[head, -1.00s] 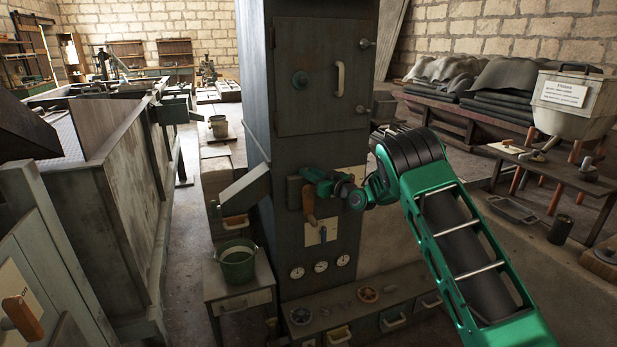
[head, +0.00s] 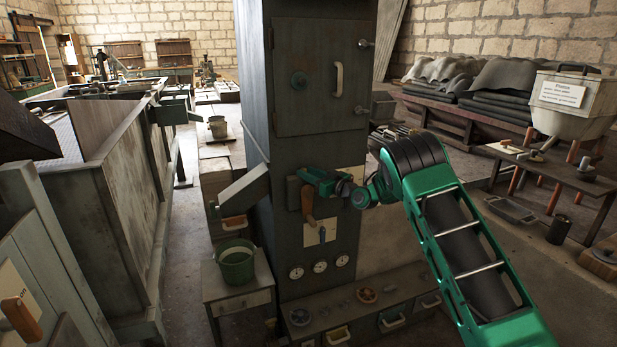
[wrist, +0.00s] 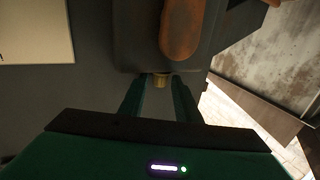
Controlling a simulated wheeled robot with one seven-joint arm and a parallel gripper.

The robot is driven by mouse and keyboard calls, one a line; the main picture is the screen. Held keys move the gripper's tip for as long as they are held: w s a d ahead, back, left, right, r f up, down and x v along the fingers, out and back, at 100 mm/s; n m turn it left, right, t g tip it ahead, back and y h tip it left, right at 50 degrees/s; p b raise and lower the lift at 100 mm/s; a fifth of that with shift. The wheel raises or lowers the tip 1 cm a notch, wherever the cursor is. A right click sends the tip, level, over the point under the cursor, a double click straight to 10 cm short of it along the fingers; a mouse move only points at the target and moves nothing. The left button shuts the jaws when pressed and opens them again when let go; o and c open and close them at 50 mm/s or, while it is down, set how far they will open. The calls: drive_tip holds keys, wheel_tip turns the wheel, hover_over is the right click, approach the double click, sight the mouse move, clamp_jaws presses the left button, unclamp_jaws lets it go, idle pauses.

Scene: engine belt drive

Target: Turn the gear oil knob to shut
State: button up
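My gripper (head: 312,176) is at the upper left of the front panel of the tall grey cabinet (head: 322,125), by a dark box (head: 293,193) with a brown wooden handle (head: 308,207) hanging down. In the wrist view, the two green fingers of my gripper (wrist: 160,92) stand apart on either side of a small brass knob (wrist: 160,80) at the box's edge. A narrow gap shows between them, and I cannot tell whether either finger touches it. The brown handle also shows in the wrist view (wrist: 182,28). No gear oil label is readable.
Below the panel are several round gauges (head: 320,267) and a shelf with small handwheels (head: 366,294). A green bucket (head: 237,264) stands on a small table at the left. A metal chute (head: 243,191) juts out left of the panel. A bench (head: 560,185) stands at the right.

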drive_tip(key=shift+w+d, duration=0.1)
drive_tip(key=shift+d, duration=0.05)
drive_tip(key=shift+s+d, duration=0.35)
drive_tip(key=shift+d, duration=0.05)
drive_tip(key=v, duration=0.9)
drive_tip(key=shift+s, duration=0.35)
